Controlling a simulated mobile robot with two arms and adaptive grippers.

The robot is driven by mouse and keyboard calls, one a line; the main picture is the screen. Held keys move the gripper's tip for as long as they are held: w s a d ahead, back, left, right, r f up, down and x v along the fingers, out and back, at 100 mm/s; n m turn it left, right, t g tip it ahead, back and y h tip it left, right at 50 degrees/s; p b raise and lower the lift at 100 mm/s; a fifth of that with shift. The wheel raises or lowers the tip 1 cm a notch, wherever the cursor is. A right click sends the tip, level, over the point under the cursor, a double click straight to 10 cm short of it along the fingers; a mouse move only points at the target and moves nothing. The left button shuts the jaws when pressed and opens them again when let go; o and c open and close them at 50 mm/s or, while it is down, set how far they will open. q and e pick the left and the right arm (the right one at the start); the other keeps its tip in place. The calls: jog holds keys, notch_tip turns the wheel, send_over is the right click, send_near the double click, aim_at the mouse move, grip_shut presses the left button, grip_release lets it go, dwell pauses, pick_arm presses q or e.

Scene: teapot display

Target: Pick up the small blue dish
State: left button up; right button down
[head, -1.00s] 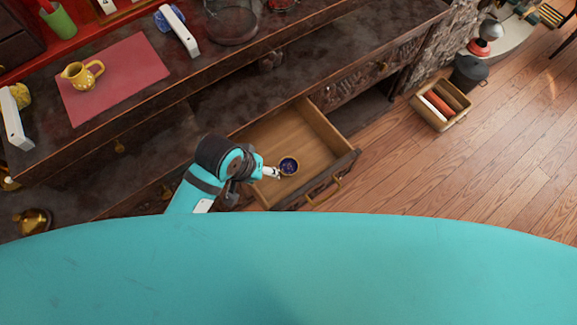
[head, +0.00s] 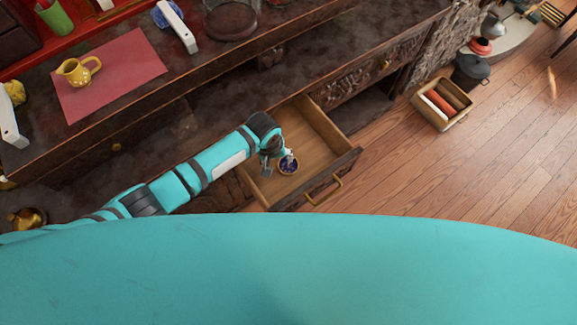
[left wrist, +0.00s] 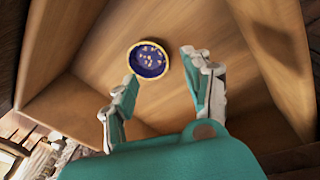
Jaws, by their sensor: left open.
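The small blue dish (head: 288,166) lies in the open drawer (head: 318,133), near its front. It is round, dark blue with pale marks inside and a golden rim. In the left wrist view the dish (left wrist: 148,60) rests on the bare wooden drawer floor, just beyond the fingertips. My left gripper (left wrist: 158,72) is open and empty, its two fingers apart on either side of the line to the dish. In the head view my left gripper (head: 278,160) is over the drawer, close to the dish, and partly hides its surroundings. My right gripper does not show.
The drawer's front panel (head: 335,172) and side walls surround the dish. The dark cabinet top above holds a yellow jug (head: 77,70) on a red mat (head: 110,95). A basket (head: 441,104) stands on the wooden floor to the right, where much floor is clear.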

aim_at(283, 167)
pick_arm(q)
jog(key=shift+w+d+f, duration=0.1)
jog(key=shift+f, duration=0.55)
jog(key=shift+w+d+f, duration=0.1)
jog(key=shift+f, duration=0.5)
jog(key=f, duration=0.1)
jog(key=f+b, duration=0.1)
jog(key=f, duration=0.1)
jog(key=w+f+b, duration=0.1)
jog(key=f, duration=0.1)
jog(key=shift+d, duration=0.4)
grip_shut()
